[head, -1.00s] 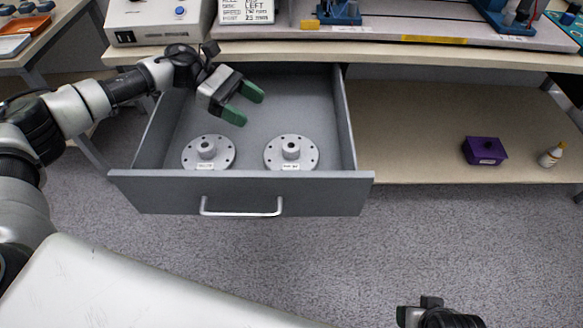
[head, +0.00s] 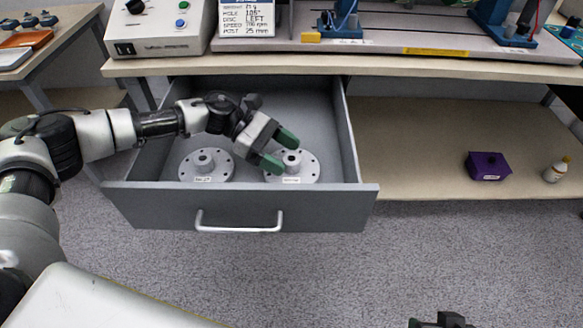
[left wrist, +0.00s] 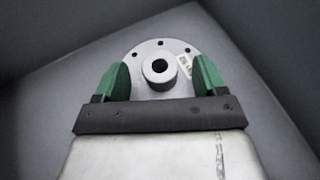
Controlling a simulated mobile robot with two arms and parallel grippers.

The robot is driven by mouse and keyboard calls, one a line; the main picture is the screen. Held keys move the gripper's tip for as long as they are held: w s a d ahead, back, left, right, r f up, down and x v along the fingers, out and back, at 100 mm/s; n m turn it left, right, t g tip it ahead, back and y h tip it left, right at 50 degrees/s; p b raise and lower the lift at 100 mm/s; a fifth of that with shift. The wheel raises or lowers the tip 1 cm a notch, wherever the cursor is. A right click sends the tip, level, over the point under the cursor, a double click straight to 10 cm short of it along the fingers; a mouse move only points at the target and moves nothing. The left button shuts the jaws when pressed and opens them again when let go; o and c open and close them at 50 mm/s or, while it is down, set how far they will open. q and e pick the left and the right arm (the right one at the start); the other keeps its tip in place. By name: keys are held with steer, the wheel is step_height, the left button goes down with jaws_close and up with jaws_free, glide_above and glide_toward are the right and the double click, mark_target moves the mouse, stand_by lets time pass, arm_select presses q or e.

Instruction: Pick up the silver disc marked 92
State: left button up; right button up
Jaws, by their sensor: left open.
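Two round silver discs with raised hubs and rim holes lie in the open grey drawer. Each has a small white label too blurred to read, so I cannot tell which is 92. The left disc (head: 189,166) is uncovered. My left gripper (head: 279,151) is over the right disc (head: 307,172), hiding part of it. Its green fingers are open and empty. In the left wrist view, a disc (left wrist: 148,49) with its hub appears between the fingers, its label to the right of the hub. My right gripper (head: 442,320) is only partly visible at the bottom edge.
The drawer (head: 150,205) has a silver handle and walls around the discs. The bench top (head: 370,66) runs above its back.

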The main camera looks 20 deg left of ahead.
arm_select(q)
steer(key=shift+s+d+f, duration=0.1)
steer(key=shift+d+f, duration=0.15)
steer(key=shift+d, duration=0.45)
jaws_close()
steer(key=shift+r, duration=0.15)
